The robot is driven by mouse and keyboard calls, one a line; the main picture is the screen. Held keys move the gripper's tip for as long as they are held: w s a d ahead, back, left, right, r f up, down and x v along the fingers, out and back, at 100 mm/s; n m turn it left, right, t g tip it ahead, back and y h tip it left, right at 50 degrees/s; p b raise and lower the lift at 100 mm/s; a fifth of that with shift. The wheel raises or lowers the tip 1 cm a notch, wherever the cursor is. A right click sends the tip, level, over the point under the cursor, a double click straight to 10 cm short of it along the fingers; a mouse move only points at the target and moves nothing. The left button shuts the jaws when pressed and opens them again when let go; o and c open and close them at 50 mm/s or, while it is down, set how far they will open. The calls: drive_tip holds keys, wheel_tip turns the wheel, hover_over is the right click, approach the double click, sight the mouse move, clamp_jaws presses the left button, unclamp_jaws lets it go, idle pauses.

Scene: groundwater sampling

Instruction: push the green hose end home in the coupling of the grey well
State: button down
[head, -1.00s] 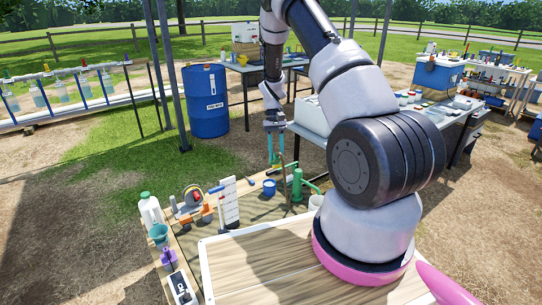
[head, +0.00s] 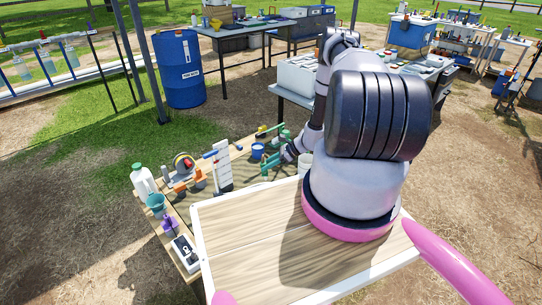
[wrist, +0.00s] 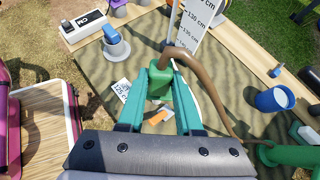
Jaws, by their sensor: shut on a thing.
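My gripper (wrist: 160,100) has teal fingers shut on the green hose end (wrist: 160,82) in the wrist view. A brown hose (wrist: 205,80) arches from it and runs down to the lower right. In the head view my gripper (head: 270,163) is low over the far part of the bench, and the hose end is hard to make out.
A white scale board (wrist: 195,22) stands close beyond the hose. A meter (wrist: 83,27) lies at upper left. A blue bucket (wrist: 274,99) and green pump (wrist: 285,154) are at right. An orange piece (wrist: 160,116) lies below my fingers. Dark mat shows between them.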

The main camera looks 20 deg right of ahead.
drive_tip(key=w+d+f+m+t+h, duration=0.2)
drive_tip(key=w+d+f+m+t, duration=0.1)
drive_tip(key=d+m, duration=0.1)
drive_tip(key=w+d+f+m+t+h, duration=0.3)
drive_tip(key=d+m+t, duration=0.1)
drive_tip(key=d, duration=0.3)
drive_tip(key=shift+d+f+m+h, duration=0.15)
drive_tip(key=shift+f+m+h, duration=0.15)
drive_tip(key=shift+m, duration=0.4)
drive_tip(key=shift+f, duration=2.9)
drive_tip(key=shift+f, duration=1.1)
drive_tip(key=shift+f, duration=0.3)
drive_tip(key=shift+f, duration=0.85)
